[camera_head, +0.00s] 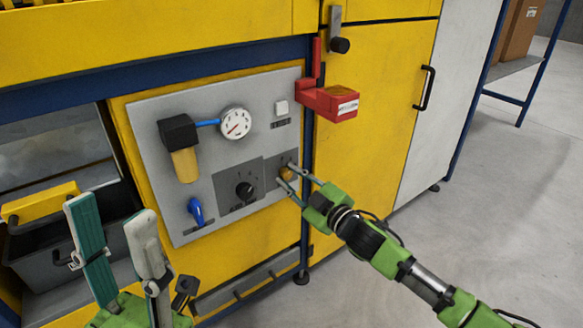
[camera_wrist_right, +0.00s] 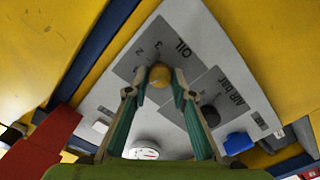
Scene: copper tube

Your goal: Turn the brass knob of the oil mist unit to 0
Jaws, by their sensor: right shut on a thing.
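The brass knob (camera_head: 287,173) sits on a dark plate at the right of the grey panel. It also shows in the right wrist view (camera_wrist_right: 160,74), with the label OIL (camera_wrist_right: 182,47) and the digits 2 and 3 beside it. My right gripper (camera_head: 290,178) is shut on the knob, its fingertips on either side of it in the wrist view (camera_wrist_right: 160,88). The knob's pointer and the digit 0 cannot be made out. My left gripper (camera_head: 109,212) is open and empty, at the lower left in front of the machine.
The grey panel (camera_head: 155,108) also carries a black knob (camera_head: 244,190), a gauge (camera_head: 236,122), a filter with a yellow bowl (camera_head: 185,165) and a blue valve (camera_head: 196,210). A red switch box (camera_head: 330,103) juts out above my right gripper. Floor (camera_head: 500,200) at right is clear.

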